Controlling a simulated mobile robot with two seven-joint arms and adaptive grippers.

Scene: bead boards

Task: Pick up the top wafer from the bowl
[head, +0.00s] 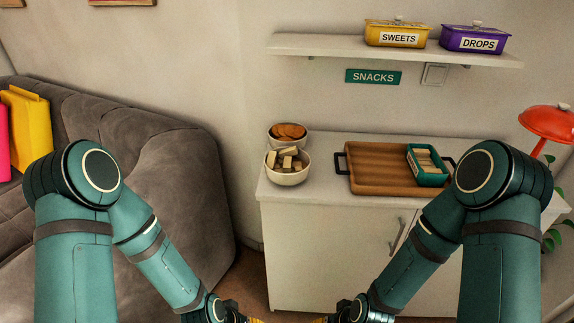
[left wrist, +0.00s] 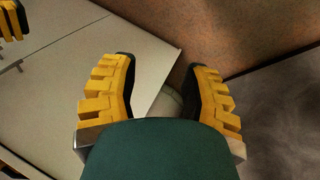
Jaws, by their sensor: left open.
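The near white bowl (head: 288,178) stands at the left end of the cabinet top in the head view. Beige block-shaped wafers (head: 287,161) are piled in it, some above the rim. I cannot tell for sure which one is topmost. My left gripper (head: 257,321) is at the bottom edge of the head view, low in front of the cabinet and far from the bowl. In the left wrist view its yellow fingers (left wrist: 160,65) are spread with nothing between them. My right gripper (head: 321,321) is mostly cut off at the bottom edge of the head view.
A second bowl (head: 275,141) with round brown biscuits stands right behind. A wooden tray (head: 375,178) with dark handles holds a teal box (head: 427,180) of pale pieces. A shelf (head: 330,46) with yellow and purple tins hangs above. A red lamp (head: 547,120) is at right, a sofa (head: 180,190) at left.

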